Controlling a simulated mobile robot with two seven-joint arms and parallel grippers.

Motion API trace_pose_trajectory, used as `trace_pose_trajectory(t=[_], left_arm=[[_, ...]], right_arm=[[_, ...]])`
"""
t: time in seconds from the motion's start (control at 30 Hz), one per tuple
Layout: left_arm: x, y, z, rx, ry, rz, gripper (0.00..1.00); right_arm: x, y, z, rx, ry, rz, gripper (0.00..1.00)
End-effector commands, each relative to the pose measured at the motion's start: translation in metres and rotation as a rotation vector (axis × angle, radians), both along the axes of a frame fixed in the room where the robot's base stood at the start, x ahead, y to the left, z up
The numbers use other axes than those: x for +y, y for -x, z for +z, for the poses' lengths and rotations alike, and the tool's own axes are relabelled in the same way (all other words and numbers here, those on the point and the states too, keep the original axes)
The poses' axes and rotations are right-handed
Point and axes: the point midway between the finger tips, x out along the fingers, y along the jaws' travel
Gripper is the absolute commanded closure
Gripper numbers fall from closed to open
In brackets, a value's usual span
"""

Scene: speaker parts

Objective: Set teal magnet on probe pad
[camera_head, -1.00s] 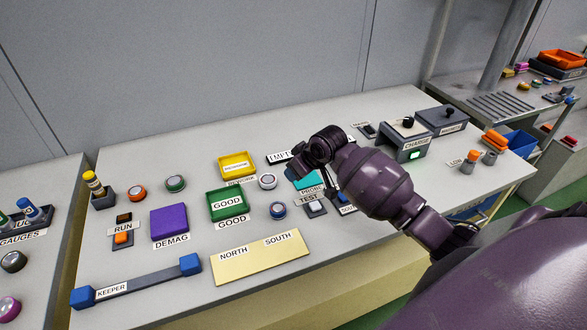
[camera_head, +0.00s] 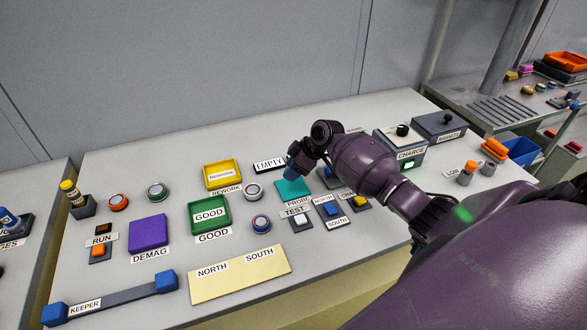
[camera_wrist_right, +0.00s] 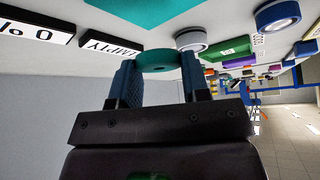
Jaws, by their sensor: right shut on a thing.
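My right gripper (camera_head: 292,166) is at the back edge of the teal probe pad (camera_head: 294,190), behind the PROBE label, in the head view. The probe pad also shows in the wrist view (camera_wrist_right: 145,11), apart from the magnet in the picture. In the head view the magnet is hidden by the gripper or too small to tell. My left gripper is not in view.
The EMPTY label (camera_head: 269,164) and a silver round button (camera_head: 254,191) lie left of the pad. The TEST button (camera_head: 301,223) and the NORTH/SOUTH switch (camera_head: 329,209) are in front. The green GOOD tray (camera_head: 192,218) is further left.

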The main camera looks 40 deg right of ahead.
Motion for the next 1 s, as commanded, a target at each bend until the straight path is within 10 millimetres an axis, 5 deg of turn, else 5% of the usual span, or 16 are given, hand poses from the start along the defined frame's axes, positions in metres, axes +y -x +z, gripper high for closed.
trace_pose_trajectory(t=[0.5, 1.0], left_arm=[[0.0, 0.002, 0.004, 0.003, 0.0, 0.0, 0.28], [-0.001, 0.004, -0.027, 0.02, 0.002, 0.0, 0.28]], right_arm=[[-0.001, 0.0, 0.001, 0.0, -0.001, 0.006, 0.91], [-0.001, 0.001, -0.041, 0.002, -0.001, 0.005, 0.91]])
